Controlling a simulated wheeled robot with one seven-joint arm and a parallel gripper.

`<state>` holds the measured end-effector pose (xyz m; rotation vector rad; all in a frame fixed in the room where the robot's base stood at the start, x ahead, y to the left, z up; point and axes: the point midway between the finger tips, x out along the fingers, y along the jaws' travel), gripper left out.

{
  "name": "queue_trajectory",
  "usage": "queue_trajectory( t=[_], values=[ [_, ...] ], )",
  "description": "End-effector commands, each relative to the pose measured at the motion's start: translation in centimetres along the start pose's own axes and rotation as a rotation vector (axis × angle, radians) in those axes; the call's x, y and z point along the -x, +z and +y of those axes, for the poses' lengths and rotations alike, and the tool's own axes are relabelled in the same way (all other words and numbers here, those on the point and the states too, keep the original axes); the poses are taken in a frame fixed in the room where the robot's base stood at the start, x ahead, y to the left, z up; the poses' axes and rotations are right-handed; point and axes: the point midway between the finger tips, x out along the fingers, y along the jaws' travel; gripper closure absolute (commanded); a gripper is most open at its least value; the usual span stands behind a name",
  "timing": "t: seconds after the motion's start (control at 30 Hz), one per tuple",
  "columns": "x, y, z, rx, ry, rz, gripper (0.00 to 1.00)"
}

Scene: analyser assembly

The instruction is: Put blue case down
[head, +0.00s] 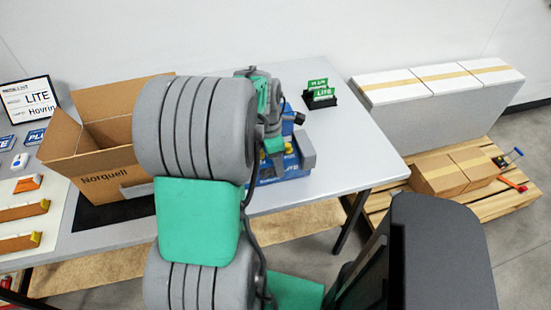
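The blue case (292,168) is on or just above the grey table, right of the open cardboard box. My large grey and green arm covers its left part, and a grey block covers some of its right. Whether its underside touches the table cannot be seen. My gripper (284,148) is at the case, behind my forearm. Its fingers are mostly hidden, so I cannot see whether they are open or closed on the case.
The open cardboard box (105,178) stands on a dark mat (95,216). A black holder with green cards (320,97) stands at the table's back. The table's right part (365,155) is clear. Cartons (455,172) lie on a pallet at right.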

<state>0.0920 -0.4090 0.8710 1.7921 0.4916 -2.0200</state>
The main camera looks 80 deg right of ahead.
Motion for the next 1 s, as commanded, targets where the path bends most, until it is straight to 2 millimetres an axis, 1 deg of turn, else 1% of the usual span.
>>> queue_trajectory(
  t=[0.03, 0.17, 0.3, 0.33, 0.4, 0.57, 0.6, 0.83, 0.93, 1.0],
  values=[
    [0.3, 0.1, 0.2, -0.001, 0.006, -0.002, 1.0],
    [0.3, 0.1, 0.2, -0.001, 0.006, -0.002, 1.0],
    [-0.1, 0.0, 0.1, 0.0, 0.005, -0.002, 1.0],
    [-0.2, 0.0, 0.0, 0.0, 0.001, 0.0, 0.37],
    [-0.2, 0.0, 0.0, 0.0, 0.001, 0.0, 0.31],
    [-0.2, 0.0, 0.0, 0.0, 0.001, 0.0, 0.18],
    [-0.2, 0.0, 0.0, 0.0, 0.001, 0.0, 0.17],
    [0.0, 0.0, 0.0, 0.0, 0.001, 0.0, 0.17],
    [0.8, 0.0, 0.1, 0.0, 0.003, -0.001, 0.17],
    [2.1, 0.1, 0.2, 0.001, 0.005, -0.002, 0.17]
  ],
)
